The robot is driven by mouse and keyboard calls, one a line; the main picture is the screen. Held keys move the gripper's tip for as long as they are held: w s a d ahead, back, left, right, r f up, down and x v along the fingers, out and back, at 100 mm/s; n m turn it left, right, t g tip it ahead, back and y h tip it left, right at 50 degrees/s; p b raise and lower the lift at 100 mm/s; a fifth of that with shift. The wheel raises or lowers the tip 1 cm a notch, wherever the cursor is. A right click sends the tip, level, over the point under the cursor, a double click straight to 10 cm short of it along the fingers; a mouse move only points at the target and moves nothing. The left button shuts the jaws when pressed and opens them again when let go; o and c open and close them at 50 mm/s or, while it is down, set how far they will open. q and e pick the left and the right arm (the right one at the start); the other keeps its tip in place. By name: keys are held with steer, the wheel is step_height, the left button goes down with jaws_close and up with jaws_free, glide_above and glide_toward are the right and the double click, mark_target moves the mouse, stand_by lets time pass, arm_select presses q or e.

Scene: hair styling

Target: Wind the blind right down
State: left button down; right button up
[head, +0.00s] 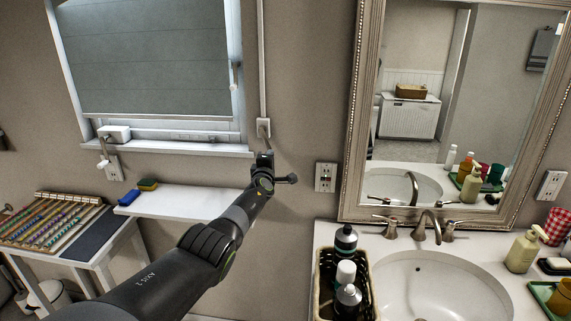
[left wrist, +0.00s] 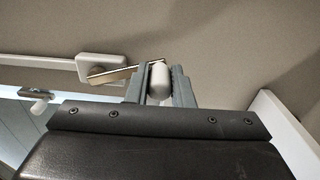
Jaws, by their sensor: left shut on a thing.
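The grey blind (head: 145,55) covers most of the window in the head view. Its bottom edge hangs a little above the white sill (head: 180,148), with a strip of window frame showing below it. The crank's white box (head: 263,122) is on the wall right of the window; it also shows in the left wrist view (left wrist: 98,67). A metal crank arm (left wrist: 112,75) runs from it to a pale knob (left wrist: 159,82). My left gripper (head: 264,158) is shut on this knob, one finger on each side (left wrist: 159,92). My right gripper is out of view.
A wall outlet (head: 326,177), a mirror (head: 355,130), a basket of bottles (head: 328,285) and a sink (head: 440,290) are to the right.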

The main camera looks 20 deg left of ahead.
arm_select(q)
steer(key=a, duration=0.1)
steer(key=a+m, duration=0.2)
steer(key=shift+s+f, duration=0.25)
steer(key=shift+s, duration=0.15)
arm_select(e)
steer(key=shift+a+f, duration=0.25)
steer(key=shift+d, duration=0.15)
arm_select(q)
steer(key=c, duration=1.6)
jaws_free()
steer(key=shift+a, duration=0.1)
steer(key=o, duration=0.3)
steer(key=shift+a+f, duration=0.15)
